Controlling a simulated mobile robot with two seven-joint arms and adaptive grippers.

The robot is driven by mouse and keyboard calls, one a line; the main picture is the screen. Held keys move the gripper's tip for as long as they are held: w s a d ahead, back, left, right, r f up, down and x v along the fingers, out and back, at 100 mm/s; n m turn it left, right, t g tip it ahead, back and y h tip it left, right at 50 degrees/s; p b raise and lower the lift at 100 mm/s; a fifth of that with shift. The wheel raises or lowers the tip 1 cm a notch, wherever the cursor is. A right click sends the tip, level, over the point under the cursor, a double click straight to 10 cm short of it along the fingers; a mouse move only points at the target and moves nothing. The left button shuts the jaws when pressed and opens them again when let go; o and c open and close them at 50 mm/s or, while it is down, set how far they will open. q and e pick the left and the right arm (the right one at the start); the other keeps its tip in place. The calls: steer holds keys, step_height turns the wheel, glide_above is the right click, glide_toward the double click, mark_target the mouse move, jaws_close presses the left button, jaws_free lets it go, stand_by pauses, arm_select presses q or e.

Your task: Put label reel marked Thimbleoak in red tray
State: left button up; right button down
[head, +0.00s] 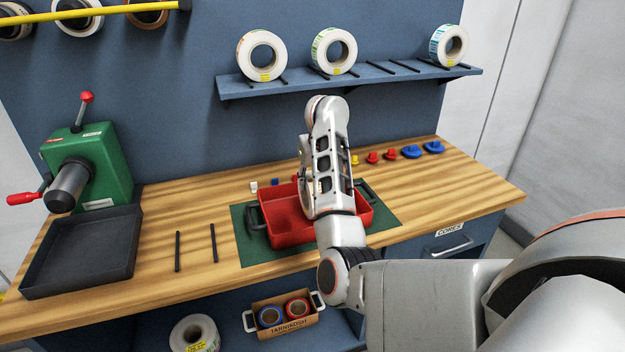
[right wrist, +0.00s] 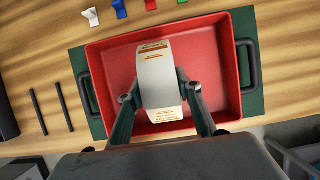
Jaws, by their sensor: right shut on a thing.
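The red tray (head: 285,222) stands on a dark green mat (head: 250,247) on the wooden bench. In the right wrist view, my right gripper (right wrist: 158,92) is shut on a white label reel (right wrist: 158,78), one finger on each side. The reel is above the inside of the red tray (right wrist: 115,65); I cannot tell whether it touches the floor. Its labels have brown-orange print too small to read, so the name cannot be confirmed. In the head view my right arm hides most of the reel and gripper. My left gripper is not in view.
Three reels, including one white reel (head: 261,56), stand on the blue shelf (head: 350,80). A green rewinder (head: 95,160) and black tray (head: 85,250) are at left. Small coloured pieces line the back of the bench. A cardboard box (head: 285,315) and another reel (head: 195,334) sit below.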

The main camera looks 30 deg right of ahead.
steer(key=c, duration=1.3)
jaws_free()
steer(key=shift+v, duration=3.8)
